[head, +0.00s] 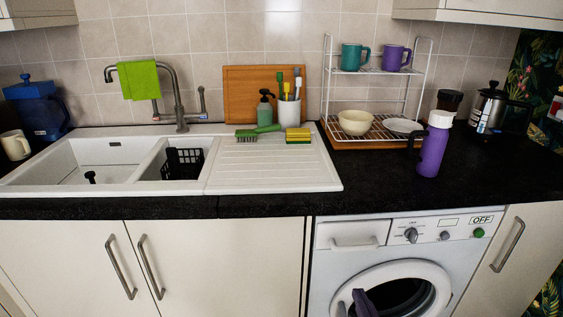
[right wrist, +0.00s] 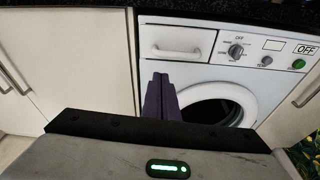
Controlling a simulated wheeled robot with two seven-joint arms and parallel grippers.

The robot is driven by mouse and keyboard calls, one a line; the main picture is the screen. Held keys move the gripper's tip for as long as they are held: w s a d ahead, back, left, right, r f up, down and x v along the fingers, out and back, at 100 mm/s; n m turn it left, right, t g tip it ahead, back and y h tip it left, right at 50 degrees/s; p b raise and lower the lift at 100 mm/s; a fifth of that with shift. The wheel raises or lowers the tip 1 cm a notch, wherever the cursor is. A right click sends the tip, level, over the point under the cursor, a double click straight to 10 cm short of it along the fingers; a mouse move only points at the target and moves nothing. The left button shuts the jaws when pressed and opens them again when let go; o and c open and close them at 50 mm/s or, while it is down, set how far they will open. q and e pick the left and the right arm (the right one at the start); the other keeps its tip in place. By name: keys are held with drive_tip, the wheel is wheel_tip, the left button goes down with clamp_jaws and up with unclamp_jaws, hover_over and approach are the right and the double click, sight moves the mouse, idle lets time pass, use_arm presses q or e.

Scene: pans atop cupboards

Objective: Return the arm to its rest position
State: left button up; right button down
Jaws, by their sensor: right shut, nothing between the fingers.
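My right gripper (head: 362,303) shows at the bottom of the head view, in front of the washing machine's round door. Its dark purple fingers are closed together and hold nothing. In the right wrist view the same gripper (right wrist: 160,100) points towards the washing machine (right wrist: 190,75), its fingers side by side with nothing between them. In the head view the washing machine (head: 330,262) stands under the worktop, and its door looks shut. My left gripper is in neither view.
The black worktop (head: 480,180) runs above the gripper. It holds a purple bottle (head: 433,150), a wire rack (head: 327,90) with mugs and bowls, and a white sink (head: 100,150). Cupboard doors with handles (head: 120,267) stand left of the machine. The worktop right of the bottle is partly clear.

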drive_tip(key=s+a+f+m+g, duration=0.1)
drive_tip(key=s+f+m, duration=0.4)
drive_tip(key=m, duration=0.6)
drive_tip(key=s+a+f+m+g+y, duration=0.1)
drive_tip(key=s+f+m+g, duration=0.2)
drive_tip(key=s+f+m, duration=0.3)
drive_tip(key=s+a+f+m+g+y, duration=0.1)
drive_tip(key=s+f+m, duration=0.4)
drive_tip(key=s+m, duration=0.6)
drive_tip(key=a+m+g, duration=0.1)
drive_tip(key=m+g, duration=0.1)
drive_tip(key=m, duration=0.3)
drive_tip(key=shift+f, duration=0.35)
